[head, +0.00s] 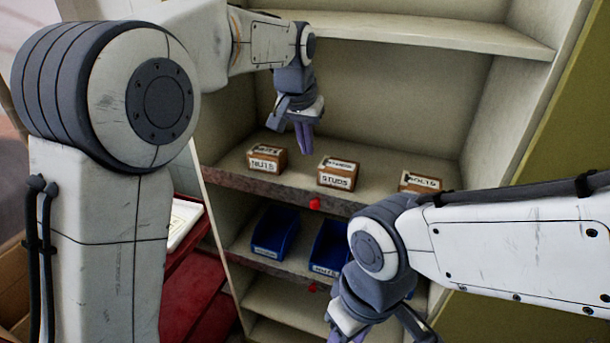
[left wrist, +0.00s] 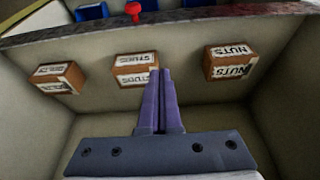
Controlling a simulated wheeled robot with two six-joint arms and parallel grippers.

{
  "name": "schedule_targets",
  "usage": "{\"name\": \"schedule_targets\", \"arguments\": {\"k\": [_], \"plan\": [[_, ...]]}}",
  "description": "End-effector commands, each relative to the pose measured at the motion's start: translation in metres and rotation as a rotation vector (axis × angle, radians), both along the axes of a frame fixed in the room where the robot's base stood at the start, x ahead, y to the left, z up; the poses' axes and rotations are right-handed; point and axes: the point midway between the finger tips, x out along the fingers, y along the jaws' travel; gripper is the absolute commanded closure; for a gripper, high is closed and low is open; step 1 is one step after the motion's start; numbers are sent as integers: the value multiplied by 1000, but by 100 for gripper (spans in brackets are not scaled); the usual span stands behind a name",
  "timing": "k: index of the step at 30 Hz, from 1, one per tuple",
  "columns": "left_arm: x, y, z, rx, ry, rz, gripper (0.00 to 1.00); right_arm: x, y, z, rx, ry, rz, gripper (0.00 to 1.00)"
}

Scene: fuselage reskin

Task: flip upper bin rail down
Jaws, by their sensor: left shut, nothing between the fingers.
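The upper bin rail (head: 262,192) is a worn, dark reddish-brown strip along the front edge of the shelf with the labelled boxes. A red knob (head: 314,204) sits on it near its middle. I cannot tell how far it is tilted. In the left wrist view the rail (left wrist: 215,17) and red knob (left wrist: 133,9) cross the top. My left gripper (head: 304,149) has purple fingers, shut and empty, pointing down above the boxes and apart from the rail. My right gripper (head: 347,336) is low in front of the cabinet, cut off by the picture's bottom edge.
Boxes marked nuts (head: 266,158), studs (head: 338,173) and bolts (head: 420,182) stand behind the rail. Blue bins (head: 275,232) sit on the shelf below, with another red knob (head: 312,287) at its front. An upper shelf (head: 420,33) overhangs. A red cabinet (head: 195,290) is at lower left.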

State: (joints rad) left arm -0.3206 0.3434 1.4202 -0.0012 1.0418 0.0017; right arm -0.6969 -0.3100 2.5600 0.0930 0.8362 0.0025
Motion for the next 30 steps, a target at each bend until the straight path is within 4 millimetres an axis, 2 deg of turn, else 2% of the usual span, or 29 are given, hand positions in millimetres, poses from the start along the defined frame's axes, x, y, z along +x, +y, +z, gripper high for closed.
{"name": "schedule_targets", "arguments": {"k": [7, 11, 24, 30], "plan": [[0, 8, -2, 0, 0, 10, 100, 0, 0, 0, 0, 0, 0, 50], [4, 6, -13, 1, 3, 9, 100, 0, 0, 4, 0, 0, 0, 50], [30, -6, -95, 1, 4, 5, 100, 0, 0, 33, 0, 0, 2, 50], [4, 2, -92, 0, 2, 5, 100, 0, 0, 42, 0, 0, 4, 50]]}}
